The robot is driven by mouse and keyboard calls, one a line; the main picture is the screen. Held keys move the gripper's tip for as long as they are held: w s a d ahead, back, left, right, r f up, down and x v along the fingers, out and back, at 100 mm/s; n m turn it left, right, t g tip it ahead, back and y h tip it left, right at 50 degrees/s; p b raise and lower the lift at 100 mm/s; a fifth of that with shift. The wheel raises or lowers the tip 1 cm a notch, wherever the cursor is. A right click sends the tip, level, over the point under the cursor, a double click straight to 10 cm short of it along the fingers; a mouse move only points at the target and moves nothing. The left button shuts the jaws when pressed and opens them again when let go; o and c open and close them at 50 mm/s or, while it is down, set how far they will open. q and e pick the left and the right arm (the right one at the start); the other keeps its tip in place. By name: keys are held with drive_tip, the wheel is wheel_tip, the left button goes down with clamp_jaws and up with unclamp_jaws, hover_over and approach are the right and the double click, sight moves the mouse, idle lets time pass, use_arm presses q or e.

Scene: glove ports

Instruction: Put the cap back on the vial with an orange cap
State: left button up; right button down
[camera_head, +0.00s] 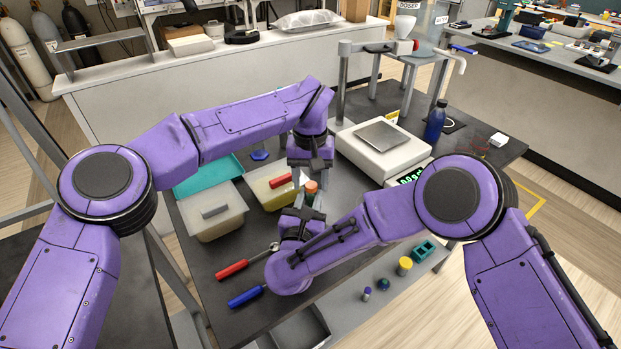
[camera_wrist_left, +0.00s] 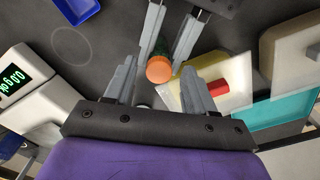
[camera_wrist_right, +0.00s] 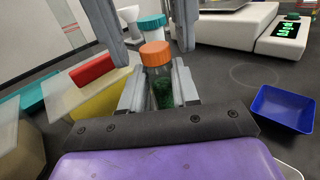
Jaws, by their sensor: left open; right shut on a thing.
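The vial (camera_wrist_right: 160,88) is clear with green contents and stands upright between the fingers of my right gripper (camera_wrist_right: 160,92), which is shut on it. The orange cap (camera_wrist_right: 155,53) sits at the vial's top; whether it is screwed down I cannot tell. The cap also shows in the head view (camera_head: 311,186) and the left wrist view (camera_wrist_left: 159,69). My left gripper (camera_wrist_left: 159,85) is open, its fingers apart on either side of the cap, not visibly touching it. In the head view my left gripper (camera_head: 311,172) points down from above the cap.
A teal-capped container (camera_wrist_right: 152,24) stands behind the vial. A box with a yellow lower part and red handle (camera_wrist_right: 93,70) is left of it, and a blue tray (camera_wrist_right: 285,108) right. The balance (camera_head: 378,150) stands at the back right. Screwdriver-like tools (camera_head: 246,297) lie at the front left.

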use_arm(q)
drive_tip(key=shift+r, duration=2.25)
drive_tip(key=shift+c, duration=0.4)
